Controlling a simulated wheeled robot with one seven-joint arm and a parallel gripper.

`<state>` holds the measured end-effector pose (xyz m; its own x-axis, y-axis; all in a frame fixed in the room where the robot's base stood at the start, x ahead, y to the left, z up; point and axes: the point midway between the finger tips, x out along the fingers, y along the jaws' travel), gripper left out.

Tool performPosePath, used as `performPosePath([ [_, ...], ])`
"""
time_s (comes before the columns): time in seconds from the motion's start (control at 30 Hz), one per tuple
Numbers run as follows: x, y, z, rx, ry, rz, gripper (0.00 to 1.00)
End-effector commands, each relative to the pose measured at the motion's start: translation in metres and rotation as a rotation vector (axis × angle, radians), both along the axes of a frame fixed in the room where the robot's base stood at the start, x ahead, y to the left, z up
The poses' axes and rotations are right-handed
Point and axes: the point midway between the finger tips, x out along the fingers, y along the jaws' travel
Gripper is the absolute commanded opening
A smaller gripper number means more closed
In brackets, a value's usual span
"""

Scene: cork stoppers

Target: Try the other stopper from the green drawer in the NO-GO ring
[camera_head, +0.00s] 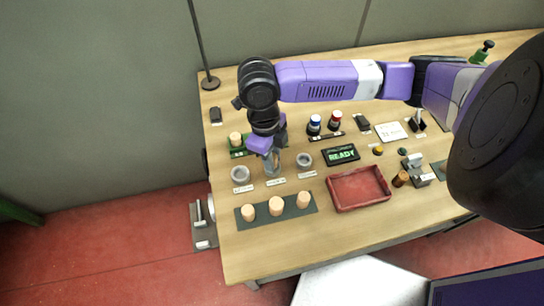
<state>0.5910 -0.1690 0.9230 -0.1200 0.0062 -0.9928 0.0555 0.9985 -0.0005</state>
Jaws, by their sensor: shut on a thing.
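My gripper (272,165) points down over the row of small gauges, just right of the green drawer. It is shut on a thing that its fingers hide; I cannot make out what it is. The green drawer (240,153) sits at the left of the table with one pale cork stopper (235,139) showing; my gripper and wrist cover its right part. A grey ring (240,174) stands left of my gripper and another grey ring (304,160) to its right, each with a label too small to read. I cannot tell which is the NO-GO ring.
Several cork stoppers (276,206) stand on a dark green mat at the front. A red tray (358,187) lies right of them. A display (341,154) reads READY. Blue-topped (314,124) and red-topped (335,121) items stand behind. A lamp pole (203,45) rises at back left.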

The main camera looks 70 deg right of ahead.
Motion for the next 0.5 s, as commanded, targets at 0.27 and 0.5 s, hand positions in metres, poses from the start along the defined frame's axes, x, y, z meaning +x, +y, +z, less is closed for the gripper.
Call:
performPosePath([
  [0.27,0.0000,0.0000,-0.0036,0.000,0.000,0.000,0.00],
  [0.5,0.0000,0.0001,-0.0047,0.000,0.000,0.000,0.34],
])
